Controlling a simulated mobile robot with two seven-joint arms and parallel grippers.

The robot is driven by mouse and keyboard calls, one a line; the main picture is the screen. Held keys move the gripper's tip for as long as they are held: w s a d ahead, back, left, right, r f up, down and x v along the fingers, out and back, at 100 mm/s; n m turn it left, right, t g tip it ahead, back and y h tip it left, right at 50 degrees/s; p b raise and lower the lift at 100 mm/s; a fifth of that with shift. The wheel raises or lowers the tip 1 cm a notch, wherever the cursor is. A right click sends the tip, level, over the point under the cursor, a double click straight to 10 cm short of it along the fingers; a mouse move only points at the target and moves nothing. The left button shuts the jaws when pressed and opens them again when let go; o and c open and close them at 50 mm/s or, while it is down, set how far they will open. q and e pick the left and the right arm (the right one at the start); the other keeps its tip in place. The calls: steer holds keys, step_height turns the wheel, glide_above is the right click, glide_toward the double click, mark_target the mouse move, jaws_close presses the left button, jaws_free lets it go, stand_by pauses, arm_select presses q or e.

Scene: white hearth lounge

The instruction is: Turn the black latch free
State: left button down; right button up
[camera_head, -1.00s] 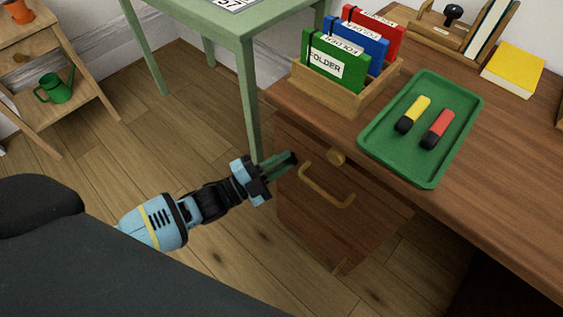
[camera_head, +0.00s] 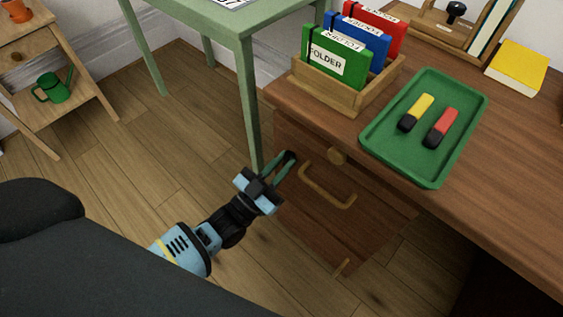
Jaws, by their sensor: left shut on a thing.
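My left gripper (camera_head: 287,158) reaches to the upper left of the wooden desk drawer front (camera_head: 318,220). Its green fingers are shut on the small black latch (camera_head: 291,155) at the drawer's left edge. The fingers partly hide the latch, so its exact angle is hard to tell. The drawer looks closed. My right gripper is not in view.
On the desk (camera_head: 460,195) stand a green tray (camera_head: 432,172) with a yellow and a red marker, and a wooden holder (camera_head: 340,101) with several folders. A green table's leg (camera_head: 251,105) is close behind my gripper. Open floor lies to the left.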

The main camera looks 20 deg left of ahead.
arm_select(q)
steer(key=shift+n+y, duration=0.6)
steer(key=shift+n, duration=0.3)
steer(key=shift+n+t, duration=0.3)
steer(key=shift+n, duration=0.1)
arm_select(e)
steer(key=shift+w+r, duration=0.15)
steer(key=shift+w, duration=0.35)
arm_select(q)
steer(key=c, duration=1.4)
jaws_free()
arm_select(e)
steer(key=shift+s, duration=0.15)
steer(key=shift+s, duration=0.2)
